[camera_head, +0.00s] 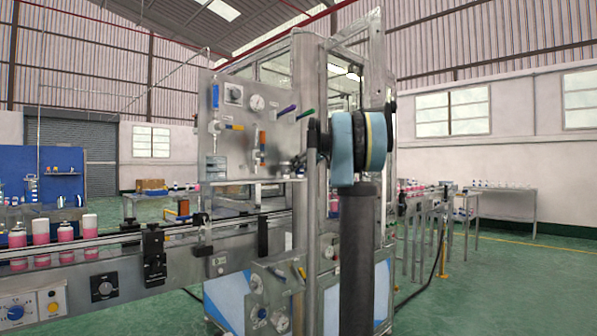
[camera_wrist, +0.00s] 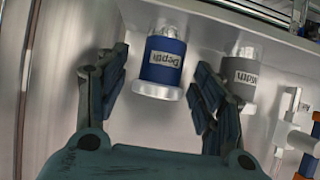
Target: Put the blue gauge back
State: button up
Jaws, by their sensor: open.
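The blue gauge (camera_wrist: 163,62) shows in the wrist view, with a white label reading "Depth" upside down and a pale round flange at its lower end. It is on a pale surface. My gripper (camera_wrist: 162,75) is open, with one dark finger on each side of the blue gauge. A gap shows between each finger and the gauge. A grey gauge (camera_wrist: 243,75) labelled "Width" is to the right, just beyond the right finger. I cannot make out either gauge in the head view.
In the wrist view, a white and blue fitting (camera_wrist: 293,137) is at the right and metal rails run along the top. In the head view, a steel machine (camera_head: 235,125) with knobs and a gauge stands ahead, and a conveyor (camera_head: 110,240) carries pink cans (camera_head: 41,235) at the left.

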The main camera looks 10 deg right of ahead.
jog(key=v, duration=1.1)
jog(key=s+a+f+m+g+h, duration=0.1)
jog(key=s+a+f+g, duration=0.15)
jog(key=s+f, duration=0.6)
jog(key=s+a+f+m+g+h, duration=0.1)
jog(key=s+a+f, duration=0.3)
jog(key=s+f, duration=0.45)
jog(key=s+a+f+m+g+h, duration=0.1)
jog(key=s+a+f, duration=0.2)
jog(key=s+f, duration=0.5)
jog(key=s+d+f+m+g+h, duration=0.1)
jog(key=s+f+m+h, duration=0.1)
jog(key=s+f, duration=0.9)
jog(key=s+d+f+m+g+h, duration=0.2)
jog(key=s+f, duration=1)
jog(key=f, duration=0.8)
jog(key=shift+s+f, duration=0.1)
jog(key=shift+s, duration=0.05)
jog(key=shift+w+f, duration=0.2)
jog(key=shift+w, duration=0.3)
